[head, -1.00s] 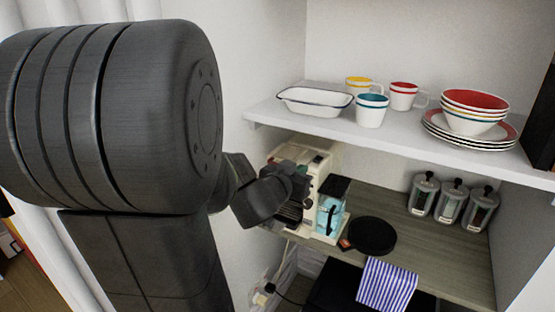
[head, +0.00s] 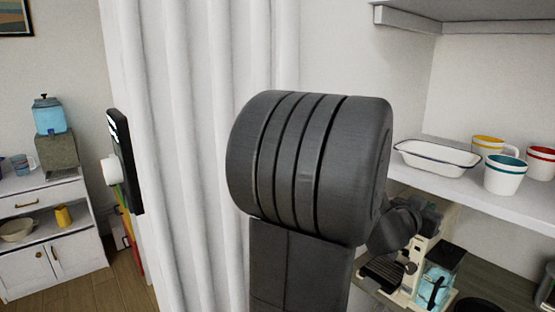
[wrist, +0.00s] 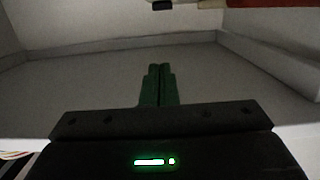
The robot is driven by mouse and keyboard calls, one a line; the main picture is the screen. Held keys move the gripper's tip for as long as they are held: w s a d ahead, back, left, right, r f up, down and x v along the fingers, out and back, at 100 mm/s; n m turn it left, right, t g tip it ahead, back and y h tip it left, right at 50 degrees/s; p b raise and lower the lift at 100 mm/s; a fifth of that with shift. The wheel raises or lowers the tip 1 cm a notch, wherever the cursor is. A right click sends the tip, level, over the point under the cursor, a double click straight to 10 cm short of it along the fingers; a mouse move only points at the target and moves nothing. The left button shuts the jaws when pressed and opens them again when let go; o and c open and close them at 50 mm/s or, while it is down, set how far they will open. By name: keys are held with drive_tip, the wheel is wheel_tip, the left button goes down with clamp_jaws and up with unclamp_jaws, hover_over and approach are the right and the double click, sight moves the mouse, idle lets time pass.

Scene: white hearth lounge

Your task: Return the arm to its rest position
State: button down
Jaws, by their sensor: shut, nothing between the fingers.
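My gripper (wrist: 159,72) shows in the wrist view. Its two green fingers are together with nothing between them. Behind them is a plain grey surface with pale raised edges, which I cannot identify. In the head view my dark grey arm (head: 310,155) stands in the middle of the picture. Its big rounded joint hides part of the wall and shelving, and its far end reaches toward the coffee machine. The gripper's fingers cannot be made out in the head view.
A cream coffee machine (head: 427,255) stands close to my arm at the lower right. Above it, a white shelf (head: 480,192) holds an enamel dish (head: 437,158) and several mugs. A white curtain (head: 180,130) hangs to the left. A white cabinet (head: 55,265) stands farther left.

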drive_tip(key=v, duration=0.2)
drive_tip(key=shift+s+a, duration=0.2)
idle(0.3)
